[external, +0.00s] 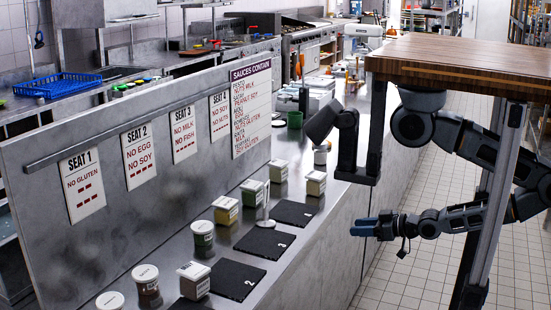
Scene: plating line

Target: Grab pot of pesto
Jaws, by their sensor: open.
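Several small lidded pots stand in a row on the steel counter. A round pot with dark green contents (203,240) stands left of the mat marked 3; I cannot read its label, so I cannot tell if it is the pesto. A squarer pot with green sides (252,194) stands farther back, its label also unreadable. My gripper (362,227) is open and empty, with blue fingertips pointing left. It is right of the counter's front face, apart from all the pots.
Dark numbered mats lie along the counter, including mat 3 (264,243) and mat 2 (232,280). Other pots (146,279) stand among them. A thin upright stand (266,208) rises near mat 3. A steel panel (140,235) with seat signs and a sauce list (251,105) backs the row.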

